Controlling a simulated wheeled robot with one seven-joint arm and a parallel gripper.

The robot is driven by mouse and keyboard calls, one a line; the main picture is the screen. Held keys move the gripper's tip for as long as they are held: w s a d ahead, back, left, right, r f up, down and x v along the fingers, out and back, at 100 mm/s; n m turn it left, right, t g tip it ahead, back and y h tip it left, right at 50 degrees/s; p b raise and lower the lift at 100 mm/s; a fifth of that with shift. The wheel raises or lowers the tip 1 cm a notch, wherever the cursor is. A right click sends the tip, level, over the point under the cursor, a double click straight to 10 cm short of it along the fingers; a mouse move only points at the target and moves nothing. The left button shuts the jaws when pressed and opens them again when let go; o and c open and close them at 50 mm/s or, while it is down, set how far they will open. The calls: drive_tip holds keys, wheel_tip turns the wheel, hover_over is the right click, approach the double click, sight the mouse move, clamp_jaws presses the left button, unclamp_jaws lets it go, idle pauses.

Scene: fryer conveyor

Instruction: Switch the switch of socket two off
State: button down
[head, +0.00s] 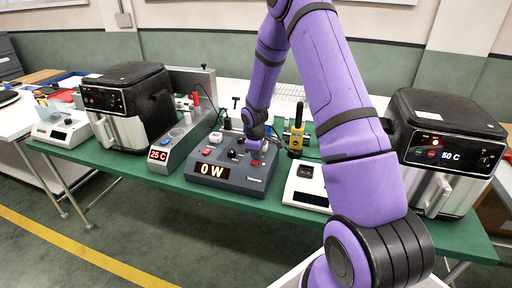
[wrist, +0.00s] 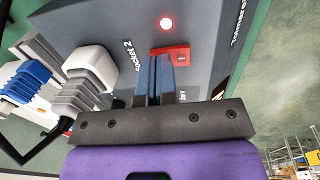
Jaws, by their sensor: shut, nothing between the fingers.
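The dark grey socket box (head: 228,178) stands on the green table and its display reads 0 W. In the wrist view, the box (wrist: 110,20) shows a "Socket 2" label beside a red rocker switch (wrist: 181,56). A red light (wrist: 166,23) glows above the switch in the picture. My gripper (wrist: 155,62) is shut and empty, its blue fingertips over the left part of the switch. I cannot tell whether they touch it. In the head view, my gripper (head: 255,160) is small and low over the right part of the box, and the switch under it is hidden.
White and blue plugs with grey cable reliefs (wrist: 86,78) stick up left of my gripper. A sealing device reading 25 C (head: 180,140) and a black fryer (head: 130,95) stand left. A yellow tool (head: 296,135), a white scale (head: 305,187) and another fryer (head: 450,140) stand right.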

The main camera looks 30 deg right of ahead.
drive_tip(key=shift+f, duration=0.25)
drive_tip(key=shift+f, duration=0.1)
